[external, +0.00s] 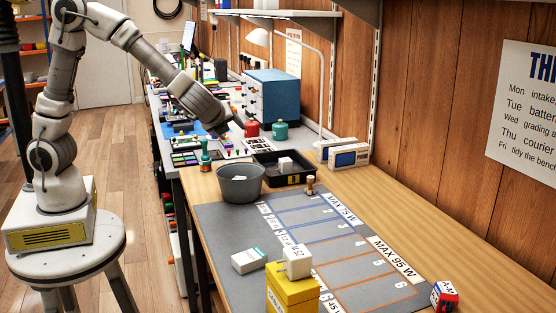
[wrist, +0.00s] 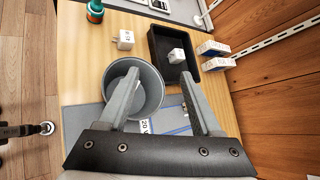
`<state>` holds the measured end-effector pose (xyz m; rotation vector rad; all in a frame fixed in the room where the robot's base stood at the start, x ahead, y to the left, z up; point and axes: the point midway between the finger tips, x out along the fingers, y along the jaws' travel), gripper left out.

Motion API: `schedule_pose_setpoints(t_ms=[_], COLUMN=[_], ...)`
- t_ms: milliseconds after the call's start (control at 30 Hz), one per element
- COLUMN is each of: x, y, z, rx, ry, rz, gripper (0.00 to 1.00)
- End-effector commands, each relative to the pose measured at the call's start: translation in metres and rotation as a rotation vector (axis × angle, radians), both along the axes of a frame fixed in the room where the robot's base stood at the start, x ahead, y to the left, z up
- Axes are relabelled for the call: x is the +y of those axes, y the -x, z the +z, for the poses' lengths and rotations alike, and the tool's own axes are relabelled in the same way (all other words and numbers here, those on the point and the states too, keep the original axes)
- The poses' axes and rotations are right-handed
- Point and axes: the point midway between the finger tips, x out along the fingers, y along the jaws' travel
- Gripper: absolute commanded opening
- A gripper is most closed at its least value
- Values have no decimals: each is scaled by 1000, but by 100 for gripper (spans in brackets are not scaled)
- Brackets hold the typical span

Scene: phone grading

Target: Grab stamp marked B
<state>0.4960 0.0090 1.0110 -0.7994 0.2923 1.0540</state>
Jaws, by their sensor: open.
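A small stamp with a wooden handle (external: 311,184) stands upright at the far edge of the grey mat, just in front of the black tray. No letter on it is legible. In the wrist view, its place falls near my right finger and I cannot make it out clearly. A green-topped upright item (external: 205,158) stands left of the grey bin; whether it is a stamp is unclear. It also shows at the top of the wrist view (wrist: 95,11). My gripper (wrist: 160,76) is open and empty, above the bin area, apart from both.
The grey bin (external: 241,192) and the black tray (external: 262,178), holding a white charger (wrist: 177,55), stand close together. Another white charger (wrist: 125,39) sits beyond the bin. Two boxed devices (external: 348,157) line the wall side. A yellow box (external: 292,295) stands in front. The mat's middle is clear.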

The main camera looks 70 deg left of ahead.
Motion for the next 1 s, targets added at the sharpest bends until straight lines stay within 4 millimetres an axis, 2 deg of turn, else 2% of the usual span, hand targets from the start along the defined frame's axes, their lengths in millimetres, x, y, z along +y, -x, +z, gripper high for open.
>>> schedule_pose_setpoints(t_ms=[33, 200, 400, 500, 667, 1000], x=[-14, -59, -104, -114, -110, -72], y=[-16, -61, -91, -97, -110, -167], z=[-23, -70, -110, -119, -127, -153], rx=[33, 111, 160, 170, 173, 172], ry=[-73, -307, -493, -537, -553, -549], rz=[-78, -332, -539, -587, -601, -598], gripper=[66, 66, 66, 66, 66, 66])
